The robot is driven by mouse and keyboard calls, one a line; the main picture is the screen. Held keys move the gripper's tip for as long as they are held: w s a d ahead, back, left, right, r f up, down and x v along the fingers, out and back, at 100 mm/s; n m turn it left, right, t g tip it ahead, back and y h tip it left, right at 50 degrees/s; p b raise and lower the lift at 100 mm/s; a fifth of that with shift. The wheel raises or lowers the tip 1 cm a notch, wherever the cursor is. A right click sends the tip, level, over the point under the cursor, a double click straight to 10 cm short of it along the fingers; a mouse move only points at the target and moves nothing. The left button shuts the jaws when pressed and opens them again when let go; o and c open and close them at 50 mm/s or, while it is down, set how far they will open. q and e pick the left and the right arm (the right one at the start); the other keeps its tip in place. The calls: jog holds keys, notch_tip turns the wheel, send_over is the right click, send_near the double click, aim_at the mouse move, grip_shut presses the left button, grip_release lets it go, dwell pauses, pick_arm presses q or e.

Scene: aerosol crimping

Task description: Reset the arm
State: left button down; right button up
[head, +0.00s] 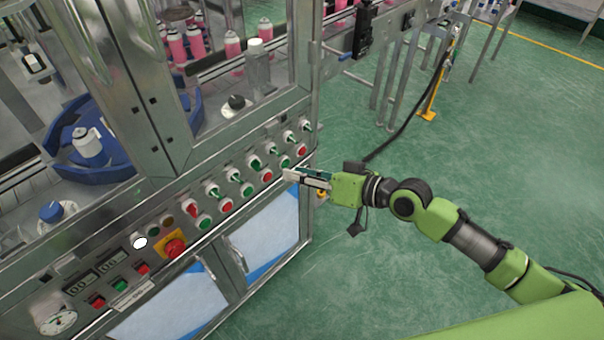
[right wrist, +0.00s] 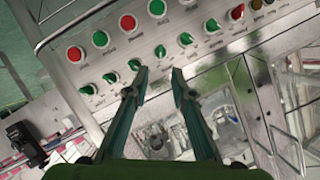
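My right gripper (head: 291,175) reaches in from the right and stands in front of the right end of the machine's control panel (head: 150,238). In the right wrist view its two fingers (right wrist: 159,78) are apart, with nothing between them. The fingertips appear near the row of green selector knobs (right wrist: 160,51), but I cannot tell whether they touch the panel. My right arm (head: 470,240) stretches across the lower right of the head view. My left gripper is out of the head view.
Red and green buttons and a red emergency stop (head: 174,247) on a yellow plate line the panel. Cabinet doors (head: 265,232) lie below it. Pink cans (head: 233,45) stand behind the machine's glass. Green floor (head: 500,130) is open to the right; a black cable (head: 405,135) hangs there.

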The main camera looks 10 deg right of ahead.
jog(key=shift+s+d+r, duration=0.1)
jog(key=shift+s+d, duration=0.15)
dwell(0.3)
jog(key=d+f+m+h, duration=0.1)
jog(key=d+f+h, duration=0.2)
jog(key=d+f, duration=0.75)
jog(key=d+f+m+h, duration=0.2)
jog(key=d+f+h, duration=0.15)
jog(key=f, duration=1.35)
jog(key=s+d+f+g+h, duration=0.3)
jog(key=s+f, duration=1)
jog(key=f, duration=0.1)
jog(key=s+f+g, duration=0.2)
jog(key=s+f, duration=0.3)
jog(key=s, duration=0.6)
jog(key=s+a+f+n+g, duration=0.1)
jog(key=s+f, duration=0.3)
jog(key=s, duration=0.7)
jog(key=s+a+f+n+g+h, duration=0.1)
jog(key=s+f, duration=0.4)
jog(key=s, duration=0.5)
jog(key=shift+s+a+f+g, duration=0.2)
jog(key=shift+s+f+g, duration=0.15)
jog(key=shift+g, duration=0.45)
